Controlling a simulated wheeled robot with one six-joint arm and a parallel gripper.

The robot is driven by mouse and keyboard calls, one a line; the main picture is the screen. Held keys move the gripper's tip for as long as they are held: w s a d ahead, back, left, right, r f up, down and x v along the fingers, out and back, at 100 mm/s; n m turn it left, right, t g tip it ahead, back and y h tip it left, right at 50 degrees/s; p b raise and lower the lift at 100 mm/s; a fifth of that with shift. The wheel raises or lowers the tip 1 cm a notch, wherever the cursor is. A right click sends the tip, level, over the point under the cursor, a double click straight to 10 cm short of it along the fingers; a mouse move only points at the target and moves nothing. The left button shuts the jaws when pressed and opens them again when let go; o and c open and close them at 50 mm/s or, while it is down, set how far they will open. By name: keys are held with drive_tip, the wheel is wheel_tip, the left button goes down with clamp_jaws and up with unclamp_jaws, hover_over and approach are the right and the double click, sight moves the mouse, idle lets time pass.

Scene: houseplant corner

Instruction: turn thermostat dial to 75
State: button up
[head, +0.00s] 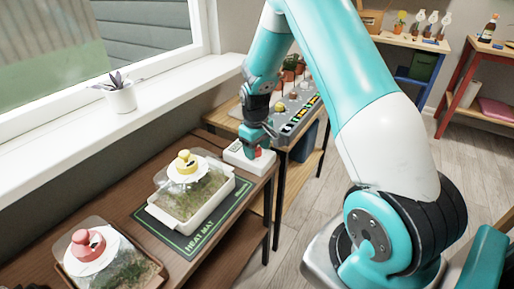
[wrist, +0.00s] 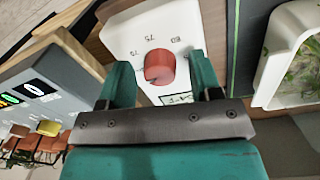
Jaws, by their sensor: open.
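The thermostat is a white box (head: 236,152) at the far end of the brown table, and its white face also shows in the wrist view (wrist: 122,32). Its round red dial (wrist: 160,67) stands on that face with small printed numbers around it; one seems to read 75. The dial's pointer direction is not clear. My gripper (wrist: 160,70) is open, with one teal finger on each side of the dial and gaps visible between. In the head view my gripper (head: 259,142) is low over the box and hides most of the dial.
Another tray with a red-knobbed lid (head: 88,245) is nearer. A grey panel (wrist: 40,95) and small pots lie on the other side. The window sill (head: 60,140) runs behind.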

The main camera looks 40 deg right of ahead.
drive_tip(key=c, duration=0.9)
drive_tip(key=shift+c, duration=0.2)
drive_tip(key=shift+m, duration=0.3)
drive_tip(key=m+p, duration=0.1)
drive_tip(key=m, duration=0.3)
drive_tip(key=shift+r+p, duration=0.1)
drive_tip(key=shift+p, duration=0.3)
drive_tip(key=m+p, duration=0.1)
drive_tip(key=m, duration=0.4)
drive_tip(key=shift+w+m, duration=0.1)
drive_tip(key=shift+m, duration=0.3)
drive_tip(key=m+p, duration=0.1)
drive_tip(key=m, duration=0.8)
drive_tip(key=shift+w+p, duration=0.1)
drive_tip(key=shift+p, duration=0.25)
drive_tip(key=shift+m, duration=0.3)
